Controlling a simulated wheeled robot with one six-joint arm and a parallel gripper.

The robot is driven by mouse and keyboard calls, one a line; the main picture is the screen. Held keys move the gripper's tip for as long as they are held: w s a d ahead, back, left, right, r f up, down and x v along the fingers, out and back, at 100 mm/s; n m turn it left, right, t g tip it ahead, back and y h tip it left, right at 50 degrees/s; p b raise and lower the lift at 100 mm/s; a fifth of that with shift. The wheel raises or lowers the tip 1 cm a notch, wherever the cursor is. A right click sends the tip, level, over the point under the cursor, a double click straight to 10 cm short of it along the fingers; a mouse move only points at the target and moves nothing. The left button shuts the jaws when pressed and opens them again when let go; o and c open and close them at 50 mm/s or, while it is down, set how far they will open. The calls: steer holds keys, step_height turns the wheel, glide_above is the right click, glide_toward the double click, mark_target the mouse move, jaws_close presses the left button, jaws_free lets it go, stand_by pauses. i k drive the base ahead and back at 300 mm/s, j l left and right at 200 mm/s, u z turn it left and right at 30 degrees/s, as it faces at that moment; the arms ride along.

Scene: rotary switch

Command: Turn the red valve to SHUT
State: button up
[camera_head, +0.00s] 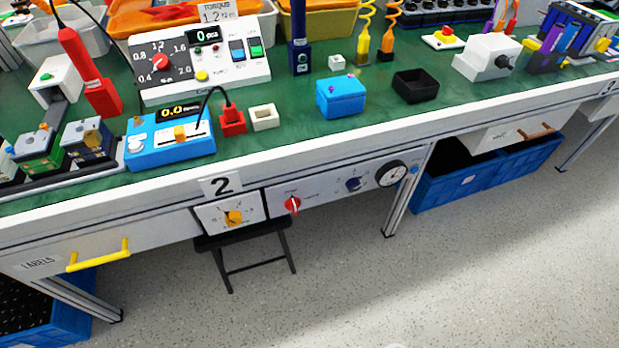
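The red valve (292,205) is a small red knob with a light-coloured handle. It sits on a white panel (325,188) under the front edge of the green-topped workbench. The handle looks close to upright, tilted slightly. Small print around the knob is too small to read, so I cannot tell which label it points at. A dark blue knob (353,184) and a round gauge (391,174) are to its right on the same panel. An orange knob (233,217) is on a separate white panel to its left. My gripper is not in view.
A black folding stool (252,240) stands below the orange knob, near the valve. Blue crates (455,178) stand under the bench at right. A drawer with a yellow handle (98,256) is at left. The speckled floor (430,280) in front is clear.

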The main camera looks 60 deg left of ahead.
mark_target(292, 204)
steer(key=u, duration=1.75)
steer(key=k+j, duration=0.1)
steer(key=j, duration=0.3)
steer(key=k+j+z, duration=0.15)
steer(key=j, duration=0.7)
steer(key=k+j+z, duration=0.1)
steer(key=j, duration=0.3)
steer(key=k+j, duration=0.15)
steer(key=j, duration=0.25)
steer(key=k+j+z, duration=0.15)
steer(key=j, duration=0.25)
steer(key=k+j, duration=0.15)
steer(key=j, duration=0.25)
steer(key=z, duration=0.05)
